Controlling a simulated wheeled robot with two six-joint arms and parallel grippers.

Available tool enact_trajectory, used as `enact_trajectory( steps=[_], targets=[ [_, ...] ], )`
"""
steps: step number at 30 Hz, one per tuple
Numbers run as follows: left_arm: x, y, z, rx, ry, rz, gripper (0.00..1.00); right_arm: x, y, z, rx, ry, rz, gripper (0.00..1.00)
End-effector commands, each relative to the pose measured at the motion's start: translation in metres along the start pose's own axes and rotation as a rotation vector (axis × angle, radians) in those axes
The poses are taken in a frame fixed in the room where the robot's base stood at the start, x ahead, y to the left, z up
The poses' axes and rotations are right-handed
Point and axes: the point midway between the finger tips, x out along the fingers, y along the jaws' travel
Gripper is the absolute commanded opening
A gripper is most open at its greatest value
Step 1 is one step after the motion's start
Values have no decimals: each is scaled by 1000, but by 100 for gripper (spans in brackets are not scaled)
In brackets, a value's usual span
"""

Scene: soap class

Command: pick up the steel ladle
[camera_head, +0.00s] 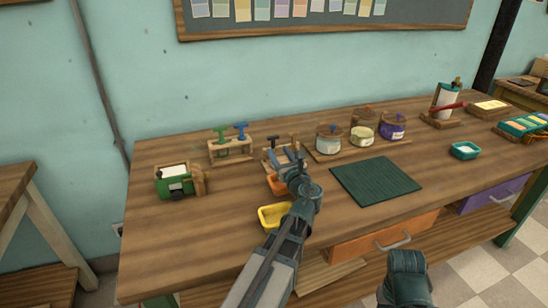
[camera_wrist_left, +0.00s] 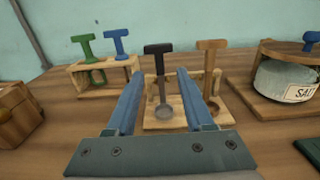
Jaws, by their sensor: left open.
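The steel ladle (camera_wrist_left: 158,70) has a black T-shaped handle and a grey round bowl. It hangs upright in a wooden stand, left of a ladle with a brown wooden handle (camera_wrist_left: 210,65). In the head view its black handle (camera_head: 271,141) shows just left of my left gripper (camera_head: 287,158), which hides part of the stand. My left gripper is open. In the left wrist view its blue fingers (camera_wrist_left: 158,74) lie on either side of the ladle, which stands beyond the fingertips; I see no contact. A teal part of my right arm (camera_head: 405,278) shows at the bottom; its fingers cannot be made out.
A second stand (camera_head: 232,153) with green and blue handles is at the left. Lidded jars (camera_head: 328,139) stand on the right. An orange tray (camera_head: 277,186) and a yellow tray (camera_head: 273,216) lie near my left arm. A dark green mat (camera_head: 375,180) is empty.

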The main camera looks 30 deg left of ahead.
Motion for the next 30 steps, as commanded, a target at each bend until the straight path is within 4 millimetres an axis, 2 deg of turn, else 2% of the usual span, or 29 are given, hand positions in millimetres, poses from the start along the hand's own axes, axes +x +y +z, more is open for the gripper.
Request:
enact_trajectory(
  steps=[8,18,25,30],
  targets=[
    [10,0,0,0,0,2,52,0,0,0,0,0,0,48],
    [55,0,0,0,0,2,52,0,0,0,0,0,0,48],
    [55,0,0,0,0,0,52,0,0,0,0,0,0,48],
    [55,0,0,0,0,0,22,0,0,0,0,0,0,48]
  ],
)
